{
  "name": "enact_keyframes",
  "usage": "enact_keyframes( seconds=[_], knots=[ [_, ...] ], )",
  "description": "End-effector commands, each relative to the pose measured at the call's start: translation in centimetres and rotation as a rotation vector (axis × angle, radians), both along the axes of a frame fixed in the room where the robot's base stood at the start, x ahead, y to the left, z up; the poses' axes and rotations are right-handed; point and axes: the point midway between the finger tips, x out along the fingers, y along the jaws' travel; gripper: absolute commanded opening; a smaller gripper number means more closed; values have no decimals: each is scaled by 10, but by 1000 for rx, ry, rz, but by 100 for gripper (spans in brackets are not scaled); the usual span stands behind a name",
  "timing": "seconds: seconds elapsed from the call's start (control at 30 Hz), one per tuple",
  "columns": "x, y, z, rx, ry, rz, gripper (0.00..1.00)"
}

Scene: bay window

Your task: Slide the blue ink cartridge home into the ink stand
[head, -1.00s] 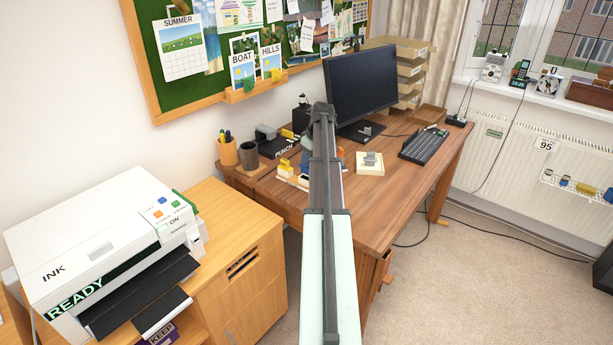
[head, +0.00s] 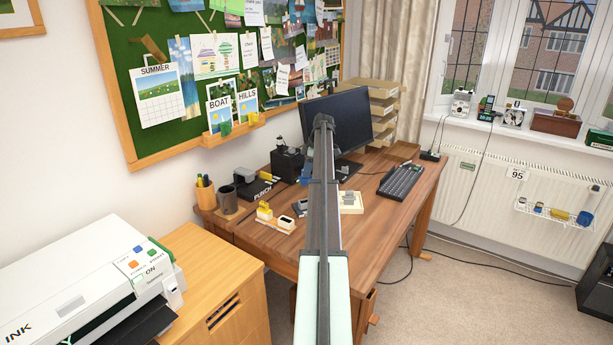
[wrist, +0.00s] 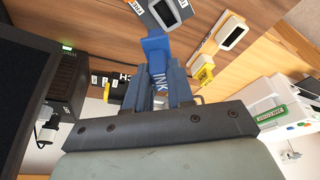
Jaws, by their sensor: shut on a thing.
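The blue ink cartridge (wrist: 156,48), marked INK, is in my gripper (wrist: 158,82), which is shut on it. Its far end sticks out past the fingertips, over the wooden desk. In the head view my arm hides most of the gripper; a bit of blue (head: 306,175) shows beside the arm. A cream stand (head: 276,222) on the desk carries a yellow piece (head: 264,210) and a dark-topped white piece (head: 286,222). I cannot tell which of these is the ink stand.
A black punch (head: 255,187), a pen cup (head: 205,194) and a dark mug (head: 227,199) stand at the desk's left back. A cream block (head: 351,203) sits right of my arm. The front desk surface is mostly clear.

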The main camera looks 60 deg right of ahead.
Motion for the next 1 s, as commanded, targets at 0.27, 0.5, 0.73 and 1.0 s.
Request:
enact_keyframes(
  seconds=[0.27,0.5,0.73,1.0],
  knots=[
    [-6,10,2,0,0,305,0],
    [-7,12,1,-2,-1,404,0],
    [-7,12,1,-2,-1,409,0],
    [-7,12,0,-1,-2,408,0]
  ],
)
